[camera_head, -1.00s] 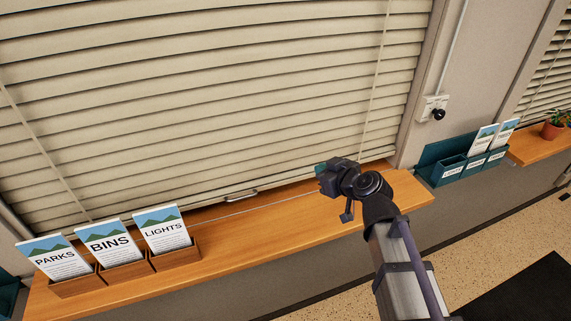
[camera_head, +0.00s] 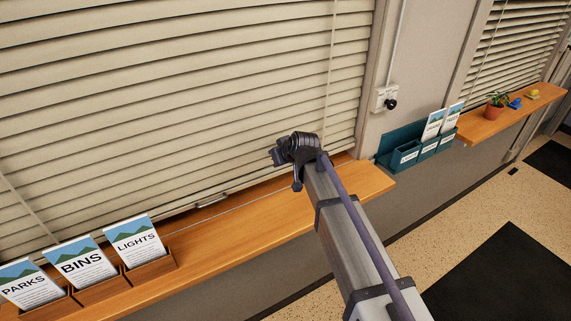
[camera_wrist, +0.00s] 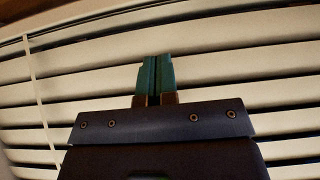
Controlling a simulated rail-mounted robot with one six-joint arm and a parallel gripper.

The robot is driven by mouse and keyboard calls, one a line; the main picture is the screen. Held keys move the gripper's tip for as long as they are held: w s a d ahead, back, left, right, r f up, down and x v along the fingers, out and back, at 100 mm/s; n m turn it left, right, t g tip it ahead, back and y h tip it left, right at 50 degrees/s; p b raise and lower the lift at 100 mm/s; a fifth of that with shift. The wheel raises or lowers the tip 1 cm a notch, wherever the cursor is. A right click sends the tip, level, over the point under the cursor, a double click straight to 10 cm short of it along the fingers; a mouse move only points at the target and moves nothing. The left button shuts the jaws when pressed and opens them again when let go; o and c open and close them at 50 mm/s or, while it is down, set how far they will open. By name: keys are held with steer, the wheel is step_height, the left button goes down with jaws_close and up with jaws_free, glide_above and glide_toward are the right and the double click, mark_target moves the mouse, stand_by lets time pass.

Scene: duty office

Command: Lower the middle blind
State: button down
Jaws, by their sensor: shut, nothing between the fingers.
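The large cream blind (camera_head: 170,100) fills the left and middle of the head view. Its slats are tilted nearly closed, and its lower edge hangs a little above the wooden sill, leaving a narrow dark gap. A small metal handle (camera_head: 210,199) sits at the middle of this edge. My gripper (camera_head: 278,156) is in front of the blind's lower right part, right of the handle and apart from it; its fingertips are hidden in the head view. In the wrist view its two green fingers (camera_wrist: 156,76) are together and empty, with slats (camera_wrist: 230,65) behind them.
The wooden sill (camera_head: 290,210) carries leaflet holders marked PARKS, BINS and LIGHTS (camera_head: 135,240) at left. A teal leaflet rack (camera_head: 385,158) and a wall box with a black knob (camera_head: 386,100) are to the right. Another blind (camera_head: 515,45) hangs farther right.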

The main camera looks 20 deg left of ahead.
mark_target(274, 170)
steer(key=f+b, duration=0.1)
steer(key=f, duration=0.1)
steer(key=a+f+b, duration=0.1)
steer(key=f+b, duration=0.1)
steer(key=w+f+b, duration=0.1)
steer(key=f+b, duration=0.1)
steer(key=shift+w+a+f, duration=0.1)
steer(key=shift+a+f, duration=0.05)
steer(key=shift+a, duration=0.25)
step_height(274, 170, down, 6)
steer(key=b, duration=0.6)
steer(key=shift+d+f, duration=0.1)
steer(key=shift+b, duration=0.35)
steer(key=shift+r+p, duration=0.2)
steer(key=shift+p, duration=0.1)
